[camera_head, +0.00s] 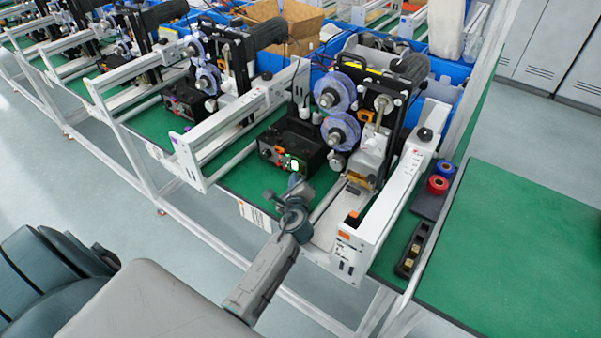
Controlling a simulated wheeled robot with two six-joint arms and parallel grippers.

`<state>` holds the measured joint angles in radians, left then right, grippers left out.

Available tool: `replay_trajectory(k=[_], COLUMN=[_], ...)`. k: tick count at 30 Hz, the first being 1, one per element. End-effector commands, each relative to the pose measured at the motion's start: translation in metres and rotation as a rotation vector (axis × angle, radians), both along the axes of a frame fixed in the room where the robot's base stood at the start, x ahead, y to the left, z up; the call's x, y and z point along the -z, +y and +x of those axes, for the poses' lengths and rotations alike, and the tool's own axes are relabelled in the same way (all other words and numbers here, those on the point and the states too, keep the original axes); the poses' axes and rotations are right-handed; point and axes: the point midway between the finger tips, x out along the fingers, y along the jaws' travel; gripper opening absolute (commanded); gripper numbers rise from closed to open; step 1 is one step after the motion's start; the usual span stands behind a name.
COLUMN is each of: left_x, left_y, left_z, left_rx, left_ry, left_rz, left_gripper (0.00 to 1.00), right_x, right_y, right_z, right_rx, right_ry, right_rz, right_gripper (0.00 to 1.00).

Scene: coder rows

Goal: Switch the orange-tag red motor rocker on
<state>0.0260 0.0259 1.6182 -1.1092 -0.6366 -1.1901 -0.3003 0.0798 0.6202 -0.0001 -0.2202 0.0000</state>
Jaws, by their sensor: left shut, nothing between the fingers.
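The nearest coder station has a black control box (292,147) with a small red-orange spot (279,150) and a bright green lit patch (295,165) on its front face. I cannot make out a red rocker clearly or its position. My wrist hides part of the bench edge. My right gripper is not in view.
Blue and purple rollers (335,92) stand above the box. Red and blue rolls (438,184) and a black holder (414,248) lie right of the frame. Similar stations (187,97) continue left. The green table (520,240) at right is bare.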

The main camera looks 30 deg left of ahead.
Motion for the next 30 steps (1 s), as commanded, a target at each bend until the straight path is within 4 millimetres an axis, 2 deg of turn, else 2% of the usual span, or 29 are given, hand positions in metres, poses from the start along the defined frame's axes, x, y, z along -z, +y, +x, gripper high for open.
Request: replay_trajectory(k=[30], left_x=[0.001], left_y=[-0.0007], left_z=[0.0085], left_rx=[0.0], left_ry=[0.0], left_rz=[0.0], left_gripper=[0.0], right_x=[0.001], right_y=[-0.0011], right_z=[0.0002], right_rx=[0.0], right_ry=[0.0], right_rz=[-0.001], right_gripper=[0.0])
